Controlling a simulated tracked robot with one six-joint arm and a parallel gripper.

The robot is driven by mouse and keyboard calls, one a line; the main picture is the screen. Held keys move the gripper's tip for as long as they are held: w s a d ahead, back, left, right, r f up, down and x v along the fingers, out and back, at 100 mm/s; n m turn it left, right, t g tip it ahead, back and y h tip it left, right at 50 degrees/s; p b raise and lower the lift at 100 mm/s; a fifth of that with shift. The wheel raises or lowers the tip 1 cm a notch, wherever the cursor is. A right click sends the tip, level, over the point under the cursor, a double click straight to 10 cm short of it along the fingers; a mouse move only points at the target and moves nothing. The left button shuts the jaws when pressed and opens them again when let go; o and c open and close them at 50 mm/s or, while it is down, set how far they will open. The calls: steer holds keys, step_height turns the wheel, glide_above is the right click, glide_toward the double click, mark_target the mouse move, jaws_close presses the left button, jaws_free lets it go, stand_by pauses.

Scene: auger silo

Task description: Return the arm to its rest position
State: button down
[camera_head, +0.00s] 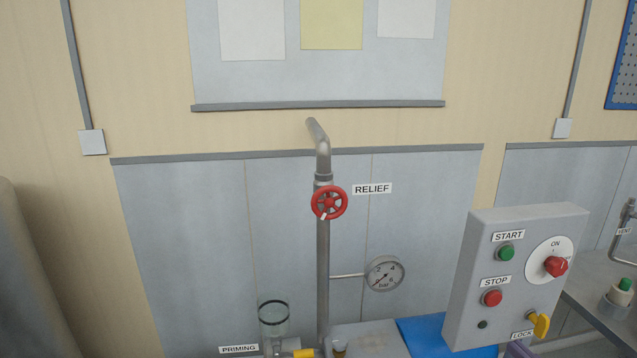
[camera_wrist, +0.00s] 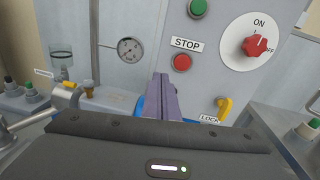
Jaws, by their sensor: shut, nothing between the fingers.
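My gripper (camera_wrist: 162,80) shows in the wrist view as two purple fingers pressed together, with nothing between them. It points toward the grey control box (camera_wrist: 208,65) and appears in front of its lower left part; I cannot tell the exact gap. In the head view only a small purple piece, likely my gripper (camera_head: 518,349), shows at the bottom edge below the control box (camera_head: 465,275). The rest of my arm is out of that view.
The control box carries a green START button (camera_head: 506,253), a red STOP button (camera_head: 492,298), a red ON/OFF knob (camera_head: 556,266) and a yellow LOCK lever (camera_head: 540,324). Left of it stand a pressure gauge (camera_head: 385,274), a vertical pipe (camera_head: 323,260) and a red RELIEF handwheel (camera_head: 329,202).

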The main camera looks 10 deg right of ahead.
steer(key=a+f+n+g+y, duration=0.2)
steer(key=a+n+g+y, duration=0.7)
steer(key=a+n, duration=1.25)
steer(key=s+a+r+n+g+h, duration=0.2)
steer(key=s+a+r+n+h, duration=0.2)
steer(key=a+n+h, duration=0.5)
step_height(320, 180, up, 2)
steer(key=n+h, duration=0.1)
steer(key=n, duration=0.3)
steer(key=shift+r+g, duration=0.25)
steer(key=shift+g, duration=0.15)
steer(key=shift+s, duration=0.15)
